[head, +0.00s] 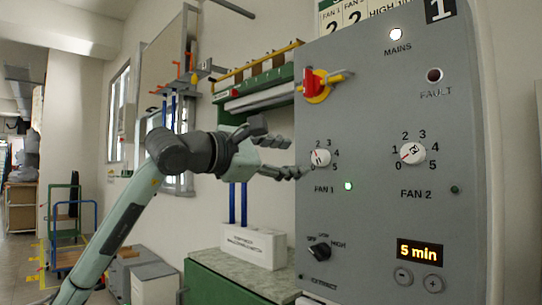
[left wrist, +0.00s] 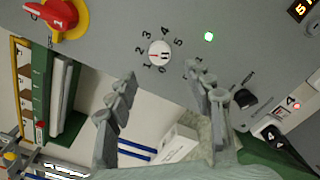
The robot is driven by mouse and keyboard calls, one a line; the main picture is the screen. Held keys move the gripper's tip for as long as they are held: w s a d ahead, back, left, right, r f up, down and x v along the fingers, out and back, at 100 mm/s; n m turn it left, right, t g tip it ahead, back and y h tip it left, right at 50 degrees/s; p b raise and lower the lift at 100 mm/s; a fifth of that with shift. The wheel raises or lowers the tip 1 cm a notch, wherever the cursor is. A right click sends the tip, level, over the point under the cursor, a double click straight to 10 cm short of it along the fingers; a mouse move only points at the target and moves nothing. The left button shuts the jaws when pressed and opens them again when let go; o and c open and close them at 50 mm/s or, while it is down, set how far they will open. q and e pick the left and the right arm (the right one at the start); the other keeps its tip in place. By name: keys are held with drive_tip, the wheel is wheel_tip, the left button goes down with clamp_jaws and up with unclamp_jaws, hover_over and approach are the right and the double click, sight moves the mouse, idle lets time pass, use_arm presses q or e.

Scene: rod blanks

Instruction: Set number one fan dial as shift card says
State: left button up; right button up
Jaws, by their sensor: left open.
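The fan 1 dial (head: 320,157) is a white round knob on the grey panel (head: 375,120), with marks 0 to 5 around it. It also shows in the left wrist view (left wrist: 159,53); its small red mark looks to be on the low-number side, but I cannot read the exact setting. My left gripper (head: 298,157) is open just left of the dial. In the left wrist view its fingers (left wrist: 161,74) are spread below the dial, apart from it. The shift card (head: 355,14) above is cut off; "FAN 1" and "FAN 2" show, each over a 2. My right gripper is out of view.
A red and yellow switch (head: 318,86) juts out above the fan 1 dial. The fan 2 dial (head: 412,152) is to the right, a black selector (head: 320,251) below. The fan 1 lamp (head: 348,186) glows green. A green-sided bench (head: 225,282) stands below left.

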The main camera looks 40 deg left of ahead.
use_arm(q)
drive_tip(key=shift+s+a, duration=0.15)
drive_tip(key=shift+s, duration=2.1)
